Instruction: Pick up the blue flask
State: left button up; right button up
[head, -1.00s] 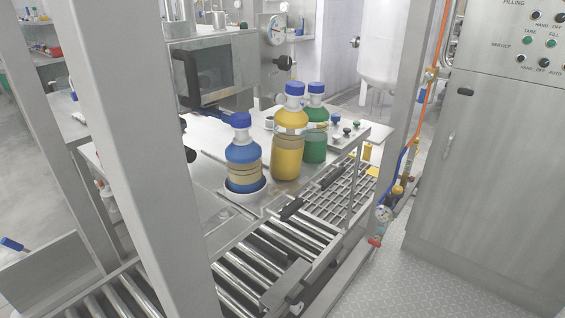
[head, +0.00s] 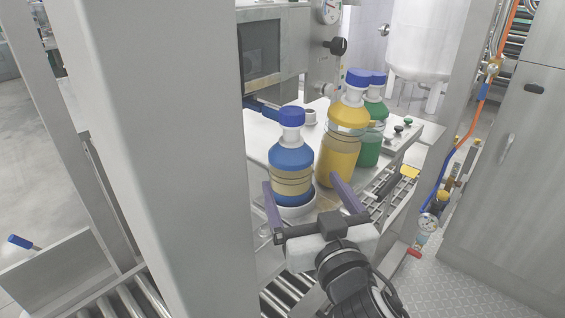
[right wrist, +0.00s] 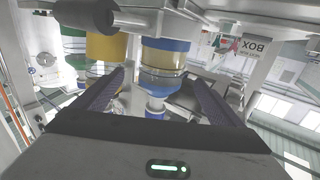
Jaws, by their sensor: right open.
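The blue flask (head: 292,158) has a blue cap, a clear neck and a tan label band. It stands upright in a round white holder (head: 297,211) at the near edge of the bench. My right gripper (head: 310,198) is open in front of it, with a purple-grey finger towards each side of the flask's lower body. In the right wrist view, which is upside down, the flask (right wrist: 165,58) shows between and beyond the open fingers (right wrist: 157,80). I cannot tell whether either finger touches it. My left gripper is not in view.
A yellow flask (head: 339,158) stands close on the right, with a green flask (head: 370,150) behind it. A metal post (head: 165,150) blocks the left. Rollers (head: 285,295) lie below, and a steel cabinet (head: 520,180) stands at the right.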

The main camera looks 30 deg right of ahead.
aim_at(299, 176)
jog(key=shift+r+x, duration=0.2)
jog(key=shift+x, duration=0.85)
jog(key=shift+w+d, duration=0.2)
jog(key=shift+w, duration=0.4)
jog(key=p+x, duration=0.1)
jog(key=x, duration=0.3)
jog(key=shift+w+a, duration=0.15)
jog(key=shift+w, duration=0.25)
jog(key=c, duration=1.6)
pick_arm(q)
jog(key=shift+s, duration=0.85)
pick_arm(e)
jog(key=shift+r, duration=0.1)
jog(key=shift+c, duration=0.8)
jog(key=shift+r, duration=0.1)
